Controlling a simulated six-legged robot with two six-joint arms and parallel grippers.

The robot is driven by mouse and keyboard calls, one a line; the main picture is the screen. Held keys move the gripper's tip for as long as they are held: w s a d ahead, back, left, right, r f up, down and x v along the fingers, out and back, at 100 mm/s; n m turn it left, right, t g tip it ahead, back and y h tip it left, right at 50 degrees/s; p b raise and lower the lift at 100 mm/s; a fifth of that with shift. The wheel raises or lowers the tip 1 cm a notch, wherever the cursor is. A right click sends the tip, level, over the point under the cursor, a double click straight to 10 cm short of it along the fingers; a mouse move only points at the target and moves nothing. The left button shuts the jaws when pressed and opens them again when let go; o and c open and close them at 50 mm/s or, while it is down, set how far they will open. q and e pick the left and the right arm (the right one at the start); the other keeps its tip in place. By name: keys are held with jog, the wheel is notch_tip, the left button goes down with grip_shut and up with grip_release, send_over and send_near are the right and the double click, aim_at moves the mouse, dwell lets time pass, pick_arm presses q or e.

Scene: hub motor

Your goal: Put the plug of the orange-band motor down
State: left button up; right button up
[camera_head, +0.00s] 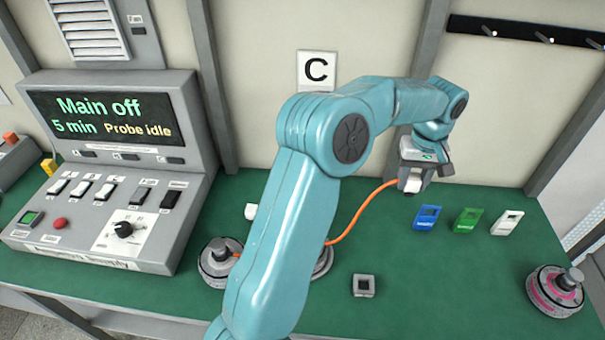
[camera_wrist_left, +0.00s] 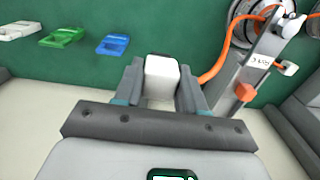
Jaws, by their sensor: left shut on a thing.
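My left gripper (camera_head: 412,186) is shut on a white plug (camera_wrist_left: 161,75) above the back part of the green bench. The plug sits between the two fingers in the wrist view, and a little of it shows in the head view. An orange cable (camera_head: 357,212) runs from the plug down to the left, behind my left arm. A round grey motor (camera_head: 325,262) there is mostly hidden by the arm. In the wrist view the cable leads to a motor with orange on it (camera_wrist_left: 246,27) at the upper right. My right gripper is not in view.
Blue (camera_head: 427,217), green (camera_head: 467,220) and white (camera_head: 507,222) holders lie right of the gripper. A small grey square socket (camera_head: 363,286), another motor (camera_head: 219,263) and a pink-banded motor (camera_head: 556,291) stand on the bench (camera_head: 440,300). A console (camera_head: 110,180) reads "Main off".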

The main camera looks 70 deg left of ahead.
pick_arm(q)
jog(key=shift+s+a, duration=0.15)
jog(key=shift+a, duration=0.1)
jog(key=shift+d+f, duration=0.1)
jog(key=shift+f, duration=0.05)
jog(key=f, duration=0.7)
jog(key=f+p, duration=0.1)
jog(key=f, duration=0.7)
jog(key=shift+w+d+p, duration=0.1)
jog(key=shift+w+p, duration=0.1)
jog(key=shift+p, duration=0.1)
jog(key=shift+s+f, duration=0.1)
jog(key=shift+f, duration=0.25)
notch_tip(320, 180, down, 4)
jog(key=shift+r+p, duration=0.2)
jog(key=shift+p, duration=0.2)
jog(key=shift+f, duration=0.3)
